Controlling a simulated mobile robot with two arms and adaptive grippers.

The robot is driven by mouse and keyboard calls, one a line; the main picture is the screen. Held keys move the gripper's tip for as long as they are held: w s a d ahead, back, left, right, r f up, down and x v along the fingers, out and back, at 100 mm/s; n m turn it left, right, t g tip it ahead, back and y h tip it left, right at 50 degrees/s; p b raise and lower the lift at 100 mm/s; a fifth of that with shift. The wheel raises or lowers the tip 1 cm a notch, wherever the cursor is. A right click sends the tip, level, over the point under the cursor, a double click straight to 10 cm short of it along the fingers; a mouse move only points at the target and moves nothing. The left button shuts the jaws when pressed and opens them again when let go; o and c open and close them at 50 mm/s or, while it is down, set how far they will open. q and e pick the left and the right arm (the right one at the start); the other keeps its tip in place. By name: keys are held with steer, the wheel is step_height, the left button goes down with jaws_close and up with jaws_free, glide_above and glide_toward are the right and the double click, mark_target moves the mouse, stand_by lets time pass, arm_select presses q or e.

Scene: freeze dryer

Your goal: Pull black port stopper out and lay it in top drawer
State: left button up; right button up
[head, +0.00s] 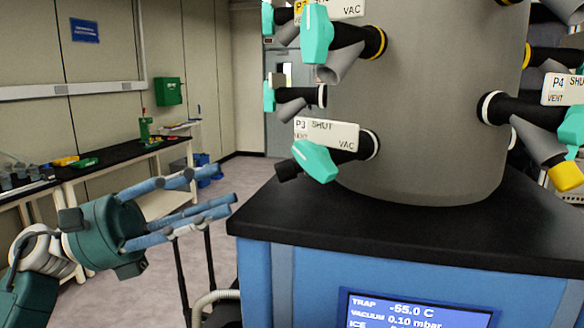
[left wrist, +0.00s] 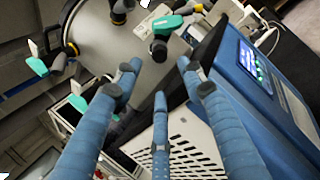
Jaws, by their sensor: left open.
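The black port stopper (head: 288,170) sits in the low port of the grey drum, beside the teal P3 valve handle (head: 315,162). In the left wrist view the stopper (left wrist: 158,51) shows as a dark round end beyond the fingertips. My left gripper (head: 213,192) is open and empty, left of and slightly below the stopper and apart from it. Its blue fingers (left wrist: 159,78) spread apart in the left wrist view. My right gripper is not in view. No top drawer can be made out.
The drum (head: 425,120) stands on a blue cabinet with a black top (head: 400,225) and a lit screen (head: 410,310). Other valves crowd the drum, one with a yellow stopper (head: 565,176). A side bench (head: 120,152) runs along the left wall. Open floor lies between.

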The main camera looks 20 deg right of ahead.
arm_select(q)
steer(key=p, duration=0.4)
glide_toward(297, 167)
steer(key=shift+w+d+r, duration=0.1)
steer(key=shift+d+r, duration=0.1)
steer(key=shift+d, duration=0.3)
steer(key=shift+w+d+r, duration=0.1)
steer(key=shift+d+r, duration=0.1)
steer(key=shift+d, duration=0.35)
steer(key=x, duration=0.3)
steer(key=shift+s+f+b, duration=0.15)
steer(key=shift+f+b, duration=0.15)
steer(key=shift+b, duration=0.1)
steer(key=shift+d+r, duration=0.25)
steer(key=shift+d, duration=0.4)
steer(key=shift+b, duration=0.6)
steer(key=shift+f, duration=0.1)
